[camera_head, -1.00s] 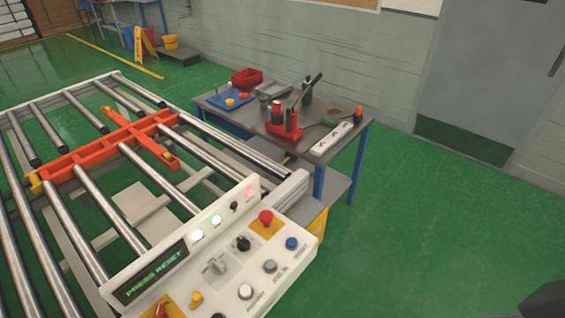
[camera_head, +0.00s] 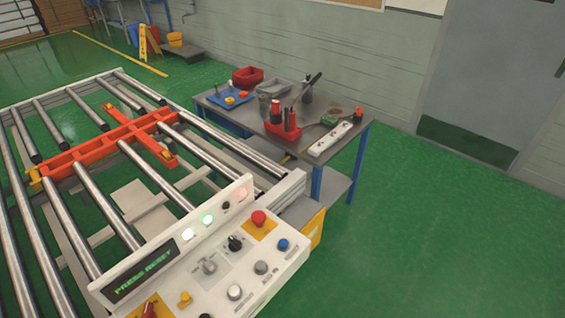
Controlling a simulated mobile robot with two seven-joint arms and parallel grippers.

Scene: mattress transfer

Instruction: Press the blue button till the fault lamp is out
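The blue button (camera_head: 283,244) is on the right part of the white control panel (camera_head: 262,300), below and right of a red mushroom button (camera_head: 258,218) on a yellow plate. Nothing touches or covers it. On the panel's raised back strip, a lamp at the right end (camera_head: 241,192) glows pale red. Left of it are a dark one (camera_head: 226,205), a lit green lamp (camera_head: 207,219) and a lit white lamp (camera_head: 187,233). The display (camera_head: 144,273) reads "PRESS RESET" in green. Neither of my grippers is in view.
A roller conveyor with an orange cross-shaped frame (camera_head: 90,150) lies behind and left of the panel. A grey workbench (camera_head: 345,150) with tools and trays stands behind it. Green floor (camera_head: 430,240) to the right is clear, up to a wall and grey door (camera_head: 490,80).

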